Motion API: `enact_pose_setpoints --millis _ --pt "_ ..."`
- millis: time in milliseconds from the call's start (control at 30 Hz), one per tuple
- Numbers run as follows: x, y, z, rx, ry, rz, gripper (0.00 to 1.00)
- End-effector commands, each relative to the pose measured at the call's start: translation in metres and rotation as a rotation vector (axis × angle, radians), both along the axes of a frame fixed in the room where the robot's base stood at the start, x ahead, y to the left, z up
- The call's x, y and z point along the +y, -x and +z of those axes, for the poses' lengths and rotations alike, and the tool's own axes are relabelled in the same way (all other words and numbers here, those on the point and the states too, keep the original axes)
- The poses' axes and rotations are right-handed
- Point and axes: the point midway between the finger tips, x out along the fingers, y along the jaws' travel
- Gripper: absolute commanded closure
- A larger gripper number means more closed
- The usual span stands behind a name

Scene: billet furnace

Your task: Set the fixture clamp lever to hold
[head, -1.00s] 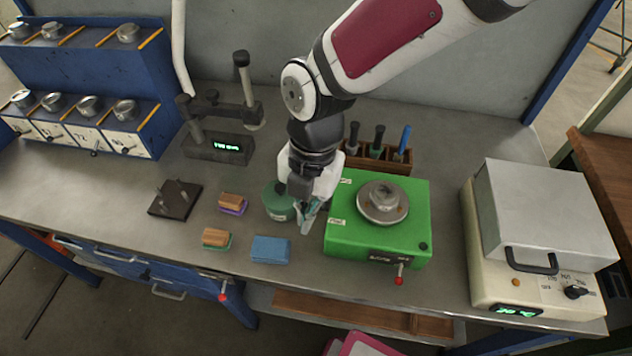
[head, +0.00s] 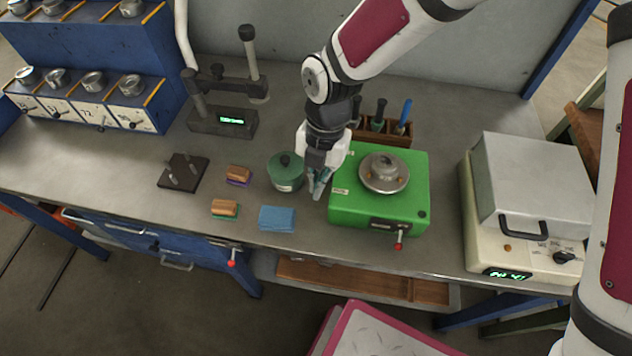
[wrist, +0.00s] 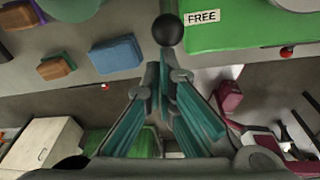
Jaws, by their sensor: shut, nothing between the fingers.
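The green fixture (head: 372,212) stands on the bench, with a round metal chuck (head: 384,172) on top. Its left side carries two white labels; the nearer one reads FREE in the wrist view (wrist: 201,17). A black ball knob (wrist: 168,30), seemingly the clamp lever's end, shows beside the FREE label in the wrist view. The lever's shaft is hidden there, and my gripper hides it in the head view. My gripper (head: 317,194) is shut and empty, pointing down just left of the fixture. Its fingertips (wrist: 164,62) appear right by the knob; I cannot tell whether they touch.
A green lidded jar (head: 285,176) and a blue block (head: 277,218) are close on the left. A red-tipped lever (head: 398,246) sticks out at the fixture's front. A tool rack (head: 393,139) stands behind, and a cream heater unit (head: 480,240) at right. Bench between fixture and heater is clear.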

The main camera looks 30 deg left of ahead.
Motion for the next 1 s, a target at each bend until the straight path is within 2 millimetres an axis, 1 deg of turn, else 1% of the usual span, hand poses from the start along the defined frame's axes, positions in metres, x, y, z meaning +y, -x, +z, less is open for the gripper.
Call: enact_pose_setpoints --millis 767,1000 --pt "0.004 -0.013 0.007 0.101 0.03 -0.001 1.0" --pt "0.006 -0.024 0.01 0.171 0.051 -0.002 1.0"
